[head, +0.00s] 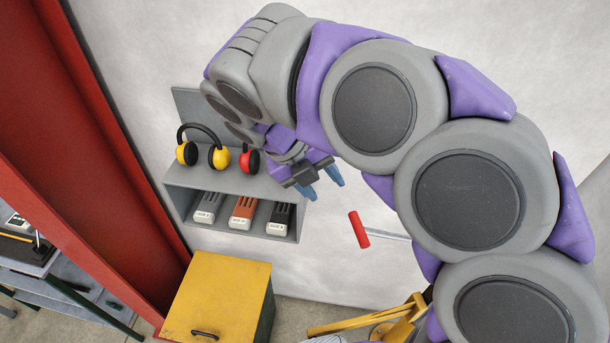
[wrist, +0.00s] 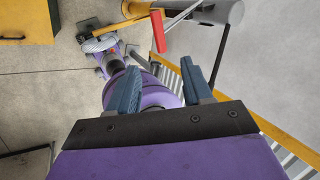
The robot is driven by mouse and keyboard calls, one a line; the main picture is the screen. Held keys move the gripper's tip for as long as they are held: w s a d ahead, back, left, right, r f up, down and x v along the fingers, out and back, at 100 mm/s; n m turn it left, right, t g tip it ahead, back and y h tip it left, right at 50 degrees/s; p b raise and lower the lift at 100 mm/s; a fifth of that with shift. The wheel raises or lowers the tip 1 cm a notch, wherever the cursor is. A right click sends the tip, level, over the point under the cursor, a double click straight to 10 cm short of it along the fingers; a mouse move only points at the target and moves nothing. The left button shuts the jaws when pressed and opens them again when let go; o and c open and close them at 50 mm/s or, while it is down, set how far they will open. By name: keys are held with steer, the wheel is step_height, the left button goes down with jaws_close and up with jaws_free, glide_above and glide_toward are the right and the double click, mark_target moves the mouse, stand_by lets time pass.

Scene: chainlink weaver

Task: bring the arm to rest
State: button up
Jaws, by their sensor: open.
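My gripper (head: 320,182) is open, with its two blue fingers apart and nothing between them. In the head view it hangs in front of the right end of a grey wall shelf (head: 178,178). My purple and grey arm reaches up and over from the lower right. The wrist view also shows my open gripper (wrist: 162,90), with its fingers spread and my own body far below between and beyond them. A red cylinder (head: 359,229) is right of and below my gripper in the head view; it also shows in the wrist view (wrist: 158,32), beyond the fingers.
Yellow earmuffs (head: 218,157) and a red earmuff (head: 250,161) are on the shelf, above several labelled items (head: 242,213). A yellow cabinet (head: 215,295) stands below. A red post (head: 75,150) rises at left. A yellow rail (wrist: 258,122) shows in the wrist view.

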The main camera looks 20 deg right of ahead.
stand_by(0.3)
steer(key=s+d+f+m+y+b, duration=0.1)
steer(key=s+f+m+y+b, duration=0.1)
steer(key=s+f+m+b, duration=0.5)
steer(key=s+d+f+m+g+y+b, duration=0.1)
steer(key=s+f+m+b, duration=0.7)
steer(key=f+m, duration=0.8)
steer(key=s+d+f+m+y+b, duration=0.1)
steer(key=s+f+m+y+b, duration=0.1)
steer(key=s+f+m+b, duration=0.6)
step_height(320, 180, down, 4)
steer(key=m+b, duration=0.3)
steer(key=shift+s+d+g+y, duration=0.2)
steer(key=shift+d+g+y, duration=0.1)
steer(key=shift+y, duration=0.1)
steer(key=shift+s+a+f+m, duration=0.1)
steer(key=shift+s+f+m, duration=0.1)
steer(key=shift+m, duration=0.7)
